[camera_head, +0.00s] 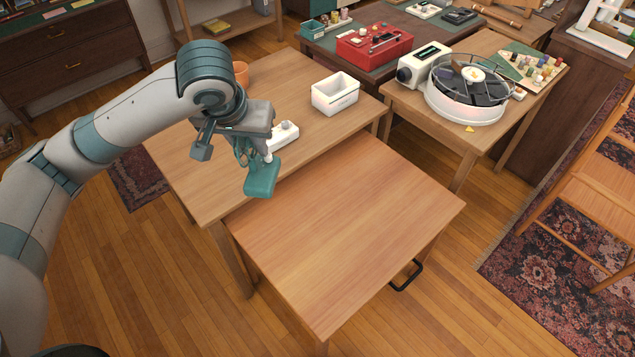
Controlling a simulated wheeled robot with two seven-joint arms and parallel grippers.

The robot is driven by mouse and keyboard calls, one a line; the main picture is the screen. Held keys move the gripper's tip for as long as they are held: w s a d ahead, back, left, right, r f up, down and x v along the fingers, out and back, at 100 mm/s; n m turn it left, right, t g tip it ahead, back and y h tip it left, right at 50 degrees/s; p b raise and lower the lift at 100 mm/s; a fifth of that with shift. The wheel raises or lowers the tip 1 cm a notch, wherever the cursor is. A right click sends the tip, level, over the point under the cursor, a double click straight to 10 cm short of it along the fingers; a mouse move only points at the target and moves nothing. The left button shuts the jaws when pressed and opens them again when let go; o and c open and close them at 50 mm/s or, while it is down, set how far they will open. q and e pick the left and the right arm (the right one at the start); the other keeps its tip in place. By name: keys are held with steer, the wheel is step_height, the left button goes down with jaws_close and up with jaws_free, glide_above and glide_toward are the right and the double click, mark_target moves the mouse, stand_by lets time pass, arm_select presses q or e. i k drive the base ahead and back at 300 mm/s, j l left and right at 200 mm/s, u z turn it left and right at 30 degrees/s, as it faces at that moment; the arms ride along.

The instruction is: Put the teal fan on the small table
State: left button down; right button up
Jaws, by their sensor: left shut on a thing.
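My left gripper (238,140) comes in from the left and is shut on the teal fan (262,180). The fan hangs below the jaws, and its teal lower part shows best; its upper part is partly hidden by the gripper. In the picture it overlaps the back left corner of a bare wooden table (350,235), which seems to be the small table. I cannot tell whether the fan touches the top; it looks held above it. My right gripper is out of view.
The wooden table behind (200,180) carries a white open box (335,94), a small white device (284,134) and an orange pot (240,72). A black handle (406,276) sticks out at the bare table's right side.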

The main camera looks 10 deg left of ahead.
mark_target(343, 232)
steer(key=l+u, duration=0.25)
steer(key=l, duration=0.8)
steer(key=i+l+u, duration=0.25)
steer(key=i+l, duration=0.2)
steer(key=l, duration=0.2)
